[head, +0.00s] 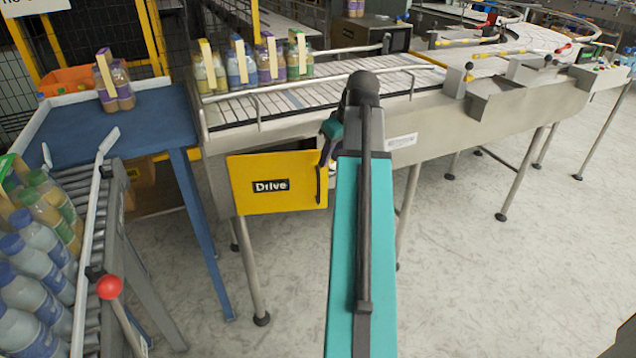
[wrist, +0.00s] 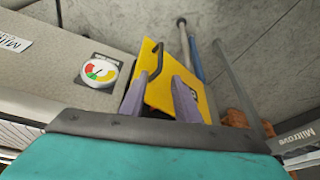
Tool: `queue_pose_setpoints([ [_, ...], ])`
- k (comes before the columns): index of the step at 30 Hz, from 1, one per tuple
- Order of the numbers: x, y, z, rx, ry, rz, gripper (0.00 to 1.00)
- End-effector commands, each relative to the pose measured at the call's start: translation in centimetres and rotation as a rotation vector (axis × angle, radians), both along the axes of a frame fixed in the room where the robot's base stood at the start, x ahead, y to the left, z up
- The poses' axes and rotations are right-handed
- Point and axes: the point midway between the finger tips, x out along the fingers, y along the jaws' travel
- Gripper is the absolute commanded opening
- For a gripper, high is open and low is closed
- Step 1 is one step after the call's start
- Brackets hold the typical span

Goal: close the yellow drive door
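The yellow drive door (head: 262,200), labelled "Drive", is on the front of the conveyor's side housing. It stands ajar, with a dark gap showing along its top edge. Its black handle (head: 318,184) is near the right edge. The door also shows in the wrist view (wrist: 160,95), with its handle (wrist: 152,62) beyond the fingers. My gripper (wrist: 160,88) is open and empty, its two grey fingers apart in front of the door. I cannot tell whether they touch it. In the head view my arm hides most of the gripper beside the door's right edge.
A gauge (wrist: 100,70) sits on the housing beside the door. The conveyor (head: 290,97) carries several bottle packs. A blue table (head: 110,130) stands left of the door, with a roller track (head: 97,215) of bottles before it. The floor (head: 480,280) at right is clear.

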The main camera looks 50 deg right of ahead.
Motion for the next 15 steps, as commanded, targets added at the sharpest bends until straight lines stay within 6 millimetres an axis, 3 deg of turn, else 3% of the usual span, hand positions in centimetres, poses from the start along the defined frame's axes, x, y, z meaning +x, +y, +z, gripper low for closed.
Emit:
queue_pose_setpoints([
  [15, 1.6, -0.1, -3.9, 0.001, 0.002, 0.0, 0.29],
])
